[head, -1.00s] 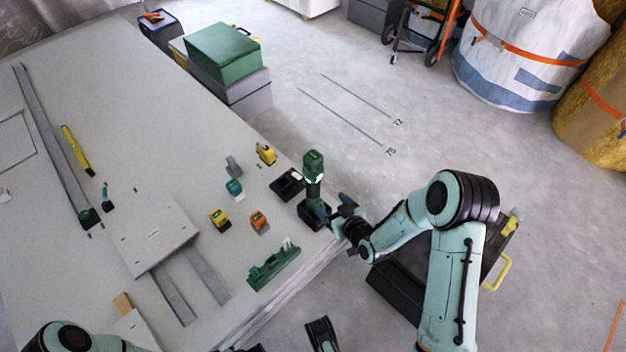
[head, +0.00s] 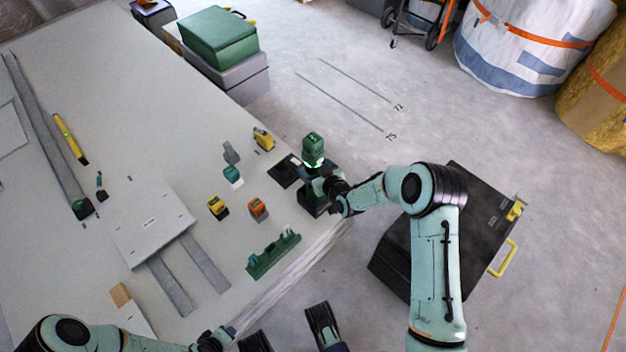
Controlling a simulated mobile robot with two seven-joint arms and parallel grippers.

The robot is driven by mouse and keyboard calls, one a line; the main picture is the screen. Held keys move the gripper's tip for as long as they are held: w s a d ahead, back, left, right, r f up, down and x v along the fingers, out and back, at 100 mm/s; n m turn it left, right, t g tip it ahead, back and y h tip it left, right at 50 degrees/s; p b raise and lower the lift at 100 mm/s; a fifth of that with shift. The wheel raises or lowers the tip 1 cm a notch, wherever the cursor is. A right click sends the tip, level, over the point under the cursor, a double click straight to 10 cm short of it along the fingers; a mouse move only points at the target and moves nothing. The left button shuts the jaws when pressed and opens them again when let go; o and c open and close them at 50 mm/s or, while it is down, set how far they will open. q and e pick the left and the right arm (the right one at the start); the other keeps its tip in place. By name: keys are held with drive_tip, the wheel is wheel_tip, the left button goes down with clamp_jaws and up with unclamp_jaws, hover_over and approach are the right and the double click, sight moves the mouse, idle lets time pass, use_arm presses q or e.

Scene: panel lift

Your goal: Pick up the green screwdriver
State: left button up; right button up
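The green screwdriver, a green and black cordless driver (head: 313,147), stands upright on its black battery base near the right edge of the table (head: 150,100). My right gripper (head: 322,187) is at its handle, coming in from the right, just below the green head. The fingers overlap the dark handle, so I cannot tell whether they are open or shut on it. My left gripper (head: 218,339) is low at the table's front edge, away from the driver. Its fingers are too small to judge.
A black charger-like block (head: 285,171), a yellow tool (head: 263,138), an orange item (head: 258,209) and a green rack (head: 273,254) are close to the driver on its left. A black case with a yellow handle (head: 400,255) sits beyond the table edge, under my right arm.

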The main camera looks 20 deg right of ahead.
drive_tip(key=shift+w+a+f, duration=0.1)
drive_tip(key=shift+w+f, duration=0.1)
drive_tip(key=shift+w, duration=0.3)
use_arm(q)
drive_tip(key=shift+w+a+f, duration=0.1)
drive_tip(key=shift+w+a, duration=0.05)
drive_tip(key=shift+w, duration=0.15)
use_arm(e)
clamp_jaws()
drive_tip(key=shift+w+r, duration=0.1)
drive_tip(key=shift+r, duration=0.1)
drive_tip(key=shift+r, duration=0.1)
drive_tip(key=shift+r, duration=0.15)
use_arm(q)
drive_tip(key=s+d+r+g+h+p, duration=0.1)
drive_tip(key=s+d+r+p, duration=0.2)
drive_tip(key=s, duration=0.3)
drive_tip(key=shift+s+d+r+m+g+p, duration=0.2)
drive_tip(key=shift+s+r+m+g+p, duration=0.15)
drive_tip(key=shift+r+p, duration=0.35)
use_arm(e)
wheel_tip(320, 180, up, 20)
drive_tip(key=shift+f, duration=0.2)
use_arm(q)
drive_tip(key=shift+r, duration=0.1)
